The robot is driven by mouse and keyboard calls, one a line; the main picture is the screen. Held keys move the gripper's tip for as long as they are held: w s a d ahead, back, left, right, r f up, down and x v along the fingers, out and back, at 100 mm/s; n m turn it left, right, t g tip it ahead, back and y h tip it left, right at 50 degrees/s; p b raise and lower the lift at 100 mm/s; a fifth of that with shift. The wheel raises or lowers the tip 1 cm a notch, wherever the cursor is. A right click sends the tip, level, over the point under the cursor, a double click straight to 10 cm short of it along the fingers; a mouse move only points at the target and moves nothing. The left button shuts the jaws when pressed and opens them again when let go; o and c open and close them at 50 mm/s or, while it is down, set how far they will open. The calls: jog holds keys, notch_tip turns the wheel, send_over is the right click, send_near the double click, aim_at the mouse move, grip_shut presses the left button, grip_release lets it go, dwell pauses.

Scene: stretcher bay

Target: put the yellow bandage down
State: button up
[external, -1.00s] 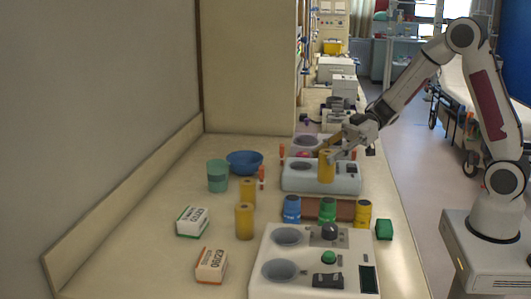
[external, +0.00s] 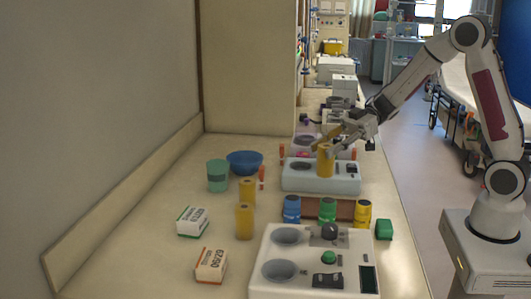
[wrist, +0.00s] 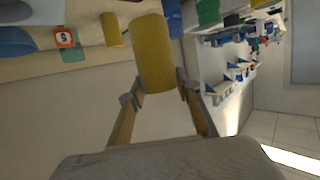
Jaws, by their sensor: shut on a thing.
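My gripper (external: 331,144) is shut on a yellow bandage roll (external: 325,162) and holds it upright by its upper part, in front of or above the white device with the round well (external: 300,184). The external view does not settle how far its lower end is from the device. In the wrist view the roll (wrist: 154,55) sits between the two fingertips (wrist: 158,90). Two more yellow rolls stand on the counter to the left, one farther (external: 247,191) and one nearer (external: 244,222). A further yellow roll (external: 363,214) stands at the brown rack.
A blue bowl (external: 244,162) and a teal cup (external: 217,176) stand at the left. Two boxes (external: 192,222) (external: 210,265) lie nearer. A blue roll (external: 292,209), a green roll (external: 327,210) and a green block (external: 384,230) are behind the near console (external: 262,290).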

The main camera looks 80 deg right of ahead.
jog(key=w+d+r+m+t+h, duration=0.2)
jog(key=w+d+m+h, duration=0.2)
jog(key=w+d, duration=0.6)
jog(key=w+d+r+m+t+h, duration=0.2)
jog(key=w+d+m+h, duration=0.3)
jog(key=w, duration=1.2)
jog(key=d+h, duration=0.1)
jog(key=d, duration=0.3)
jog(key=shift+w+d+h, duration=0.25)
jog(key=shift+d+h, duration=0.15)
jog(key=shift+r, duration=0.1)
notch_tip(320, 180, down, 11)
jog(key=o, duration=1.2)
